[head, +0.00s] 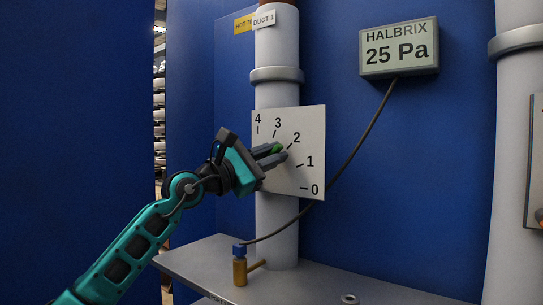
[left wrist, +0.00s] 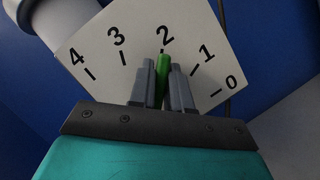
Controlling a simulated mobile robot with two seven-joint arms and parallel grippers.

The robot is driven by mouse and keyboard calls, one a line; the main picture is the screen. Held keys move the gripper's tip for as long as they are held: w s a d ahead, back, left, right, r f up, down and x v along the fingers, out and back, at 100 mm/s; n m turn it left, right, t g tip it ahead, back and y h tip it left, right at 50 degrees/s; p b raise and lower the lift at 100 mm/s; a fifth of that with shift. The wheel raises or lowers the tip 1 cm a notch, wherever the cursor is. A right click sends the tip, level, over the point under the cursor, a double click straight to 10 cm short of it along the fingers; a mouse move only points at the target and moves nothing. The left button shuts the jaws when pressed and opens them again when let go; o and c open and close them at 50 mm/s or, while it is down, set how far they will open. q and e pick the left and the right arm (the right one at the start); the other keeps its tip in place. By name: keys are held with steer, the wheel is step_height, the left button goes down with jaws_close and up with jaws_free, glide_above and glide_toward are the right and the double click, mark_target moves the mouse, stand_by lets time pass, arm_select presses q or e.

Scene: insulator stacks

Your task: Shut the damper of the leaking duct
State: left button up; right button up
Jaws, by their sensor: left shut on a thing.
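A white duct (head: 278,90) labelled DUCT 1 stands upright against the blue wall. A square white dial plate (head: 310,125) on it is marked 0 to 4. A green damper handle (head: 276,148) sits in front of the plate. In the left wrist view the green handle (left wrist: 163,75) points at the 2 mark. My left gripper (head: 280,155) is shut on the handle, one grey finger on each side of it. The handle's lower part is hidden by the fingers. My right gripper is not in view.
A gauge (head: 399,49) on the wall reads HALBRIX 25 Pa. Its cable (head: 350,151) runs down to a brass fitting with a blue top (head: 239,265) by the duct's foot. A second white duct (head: 515,150) stands at the right. A grey shelf (head: 310,284) runs below.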

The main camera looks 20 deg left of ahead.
arm_select(q)
jaws_close()
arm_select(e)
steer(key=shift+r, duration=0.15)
arm_select(q)
steer(key=shift+f, duration=0.1)
